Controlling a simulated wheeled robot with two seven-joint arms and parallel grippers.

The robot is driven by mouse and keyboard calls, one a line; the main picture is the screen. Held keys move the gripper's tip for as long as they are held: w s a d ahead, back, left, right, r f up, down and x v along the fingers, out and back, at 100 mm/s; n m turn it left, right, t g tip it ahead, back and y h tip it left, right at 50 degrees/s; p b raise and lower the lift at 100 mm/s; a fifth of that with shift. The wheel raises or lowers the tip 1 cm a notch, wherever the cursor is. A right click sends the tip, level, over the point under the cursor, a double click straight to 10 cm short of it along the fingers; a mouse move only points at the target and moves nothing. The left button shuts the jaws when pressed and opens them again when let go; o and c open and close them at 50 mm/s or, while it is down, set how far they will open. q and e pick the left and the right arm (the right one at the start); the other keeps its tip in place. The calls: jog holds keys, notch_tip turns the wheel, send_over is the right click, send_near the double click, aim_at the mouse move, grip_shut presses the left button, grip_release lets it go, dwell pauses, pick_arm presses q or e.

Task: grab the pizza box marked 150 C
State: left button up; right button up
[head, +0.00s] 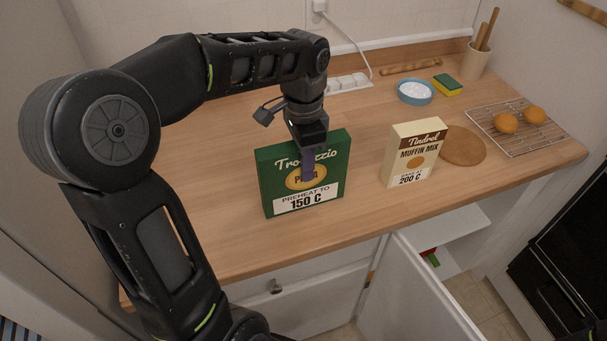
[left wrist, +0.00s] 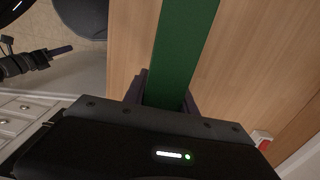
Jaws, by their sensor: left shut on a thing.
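The green pizza box (head: 333,184) stands upright on the wooden counter, its front reading "PREHEAT TO 150 C". My left gripper (head: 307,166) comes down over its top edge and is shut on it, one finger showing in front of the box face. In the left wrist view the green top edge of the box (left wrist: 183,45) runs between the two fingers (left wrist: 163,92). The finger behind the box is hidden in the head view.
A cream muffin mix box (head: 411,154) marked 200 C stands to the right. Behind it are a round board (head: 462,146), a blue bowl (head: 415,92), a sponge (head: 447,85) and a rack (head: 513,134) with two round items. A cabinet door (head: 412,300) stands open below. The counter's left is clear.

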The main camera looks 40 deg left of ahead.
pick_arm(q)
grip_shut()
jog(key=shift+r, duration=0.1)
dwell(0.3)
notch_tip(320, 180, up, 4)
jog(key=shift+w+r+b, duration=0.1)
jog(key=shift+r+b, duration=0.05)
jog(key=shift+b, duration=0.15)
notch_tip(320, 180, up, 6)
jog(key=p, duration=0.4)
jog(key=shift+f, duration=0.2)
